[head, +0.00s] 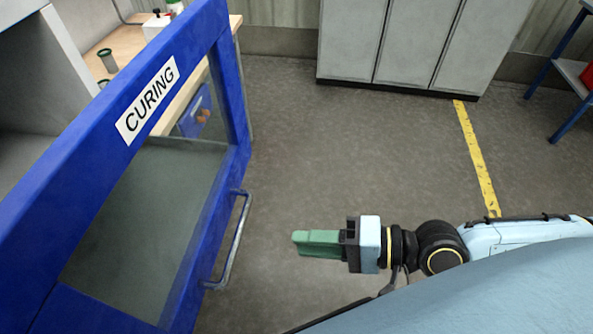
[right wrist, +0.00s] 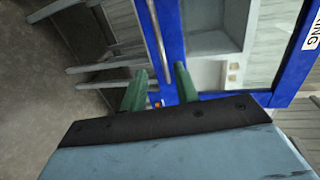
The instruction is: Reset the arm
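My right gripper (head: 300,243) reaches in from the right in the head view, with green fingers pointing left. In the right wrist view its two green fingers (right wrist: 160,86) stand apart with nothing held between them. A blue-framed glass door (head: 225,85) with a "CURING" label (head: 147,100) fills the left of the head view. Its metal bar handle (head: 236,243) is left of my fingertips, with floor showing between them. The handle also shows in the right wrist view (right wrist: 157,40), beyond the fingers. My left gripper is not in view.
A wooden bench (head: 125,42) with dark green cups (head: 107,60) stands behind the door. Grey cabinets (head: 400,40) line the back. A blue-legged stand (head: 562,70) is at the far right. The floor (head: 340,150) between is clear, with a yellow line (head: 475,155).

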